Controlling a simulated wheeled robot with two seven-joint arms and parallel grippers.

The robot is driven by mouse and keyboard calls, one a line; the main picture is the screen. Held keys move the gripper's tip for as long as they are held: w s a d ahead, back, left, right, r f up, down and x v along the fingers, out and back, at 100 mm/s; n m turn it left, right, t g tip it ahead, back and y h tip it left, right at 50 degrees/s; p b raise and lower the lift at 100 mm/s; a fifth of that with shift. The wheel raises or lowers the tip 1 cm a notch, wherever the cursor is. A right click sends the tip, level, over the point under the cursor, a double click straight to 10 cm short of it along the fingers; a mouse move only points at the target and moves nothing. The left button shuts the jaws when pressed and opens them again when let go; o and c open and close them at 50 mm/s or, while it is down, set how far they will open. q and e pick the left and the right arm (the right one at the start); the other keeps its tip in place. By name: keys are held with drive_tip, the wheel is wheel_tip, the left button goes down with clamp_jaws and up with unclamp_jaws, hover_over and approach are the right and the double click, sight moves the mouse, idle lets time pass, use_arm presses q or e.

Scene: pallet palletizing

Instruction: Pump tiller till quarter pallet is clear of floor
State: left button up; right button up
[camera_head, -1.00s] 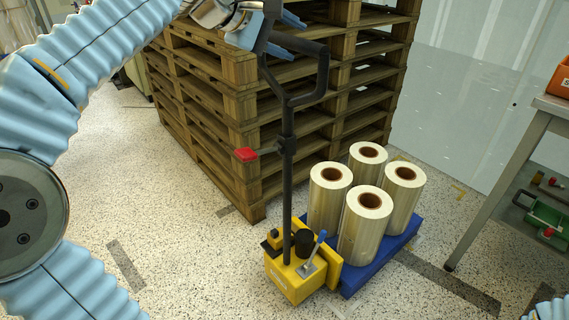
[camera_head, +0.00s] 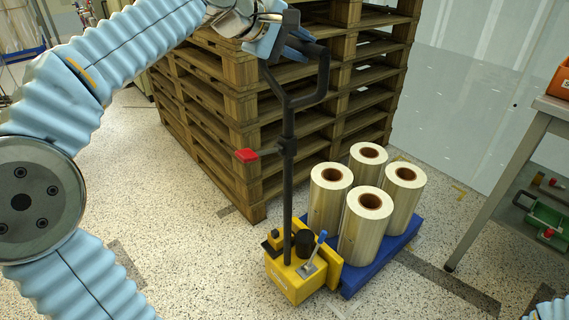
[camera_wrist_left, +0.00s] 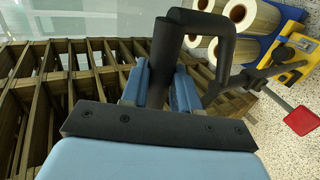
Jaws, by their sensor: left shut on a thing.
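The yellow pallet truck (camera_head: 298,279) stands on the speckled floor, with its black tiller (camera_head: 287,165) upright and a looped handle on top. My left gripper (camera_head: 290,42) is shut on the upper left part of the handle loop; in the left wrist view the handle (camera_wrist_left: 167,55) passes between its blue fingers (camera_wrist_left: 160,88). The blue quarter pallet (camera_head: 385,262) sits in front of the truck and carries several film rolls (camera_head: 366,222). Whether its underside touches the floor cannot be told. My right gripper is not in view.
A tall stack of wooden pallets (camera_head: 235,140) stands right behind the tiller, close to my left gripper. A grey table (camera_head: 545,110) with an orange bin (camera_head: 562,80) is at the right. A red tag-like piece (camera_head: 246,155) shows left of the tiller. Floor at front left is open.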

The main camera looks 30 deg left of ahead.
use_arm(q)
drive_tip(key=s+a+f+b, duration=0.1)
drive_tip(key=s+a+b, duration=0.2)
drive_tip(key=s, duration=0.5)
drive_tip(key=s+a+f+b, duration=0.1)
drive_tip(key=s+a+b, duration=0.2)
drive_tip(key=s, duration=0.6)
drive_tip(key=shift+s+a+f, duration=0.25)
drive_tip(key=shift+a+f, duration=0.15)
drive_tip(key=shift+a, duration=0.2)
drive_tip(key=w+d+r+p, duration=0.1)
drive_tip(key=w+d+p, duration=0.2)
drive_tip(key=w, duration=0.5)
drive_tip(key=w+d+r+p, duration=0.1)
drive_tip(key=w+d+p, duration=0.2)
drive_tip(key=w, duration=0.5)
drive_tip(key=shift+d+p, duration=0.4)
drive_tip(key=shift+p, duration=0.35)
drive_tip(key=shift+r, duration=0.15)
